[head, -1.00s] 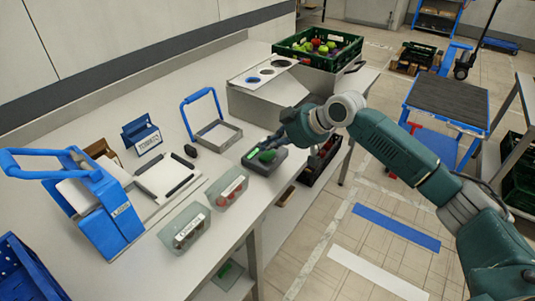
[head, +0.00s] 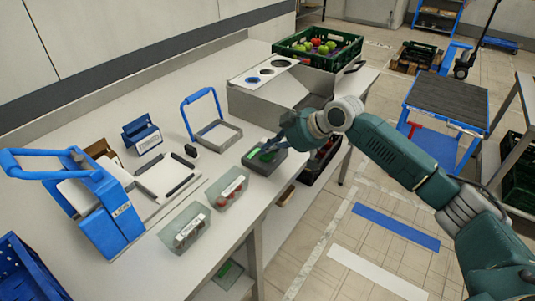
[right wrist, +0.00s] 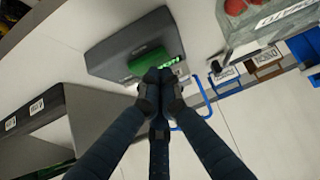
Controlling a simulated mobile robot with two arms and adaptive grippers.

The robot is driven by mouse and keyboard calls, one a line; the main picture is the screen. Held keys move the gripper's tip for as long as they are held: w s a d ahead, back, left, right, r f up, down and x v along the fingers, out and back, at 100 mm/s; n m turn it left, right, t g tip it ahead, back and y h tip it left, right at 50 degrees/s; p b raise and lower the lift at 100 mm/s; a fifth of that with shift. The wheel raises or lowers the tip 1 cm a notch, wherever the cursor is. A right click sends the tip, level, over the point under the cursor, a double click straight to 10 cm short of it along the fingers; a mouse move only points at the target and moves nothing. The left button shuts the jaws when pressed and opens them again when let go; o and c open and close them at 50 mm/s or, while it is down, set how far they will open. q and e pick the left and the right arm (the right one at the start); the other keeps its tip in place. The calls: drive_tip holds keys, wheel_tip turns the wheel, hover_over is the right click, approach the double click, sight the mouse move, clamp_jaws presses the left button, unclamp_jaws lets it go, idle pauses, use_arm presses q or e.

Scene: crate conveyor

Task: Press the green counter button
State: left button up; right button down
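The counter is a dark grey box (head: 250,161) on the bench near its front edge. Its green button (head: 266,156) is partly covered by my fingers in the head view. In the right wrist view the grey box (right wrist: 112,42) carries the rounded green button (right wrist: 152,62) with a lit green display beside it. My right gripper (head: 270,149) has its fingertips together and empty. In the right wrist view, the closed fingertips (right wrist: 160,76) overlap the button's edge; I cannot tell whether they touch it. My left gripper is out of view.
Two clear bins (head: 228,189) stand left of the counter. A blue-handled tray (head: 229,129) is behind it. A grey box with round holes (head: 240,100) and a green fruit crate (head: 346,58) stand farther back. The bench's front edge is close.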

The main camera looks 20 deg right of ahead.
sight(270, 156)
drive_tip(key=shift+f, duration=0.4)
idle(0.3)
drive_tip(key=shift+r, duration=0.1)
drive_tip(key=shift+r+p, duration=0.9)
drive_tip(key=shift+p, duration=0.15)
wheel_tip(270, 156, up, 5)
drive_tip(key=p, duration=0.5)
drive_tip(key=shift+d+f, duration=0.1)
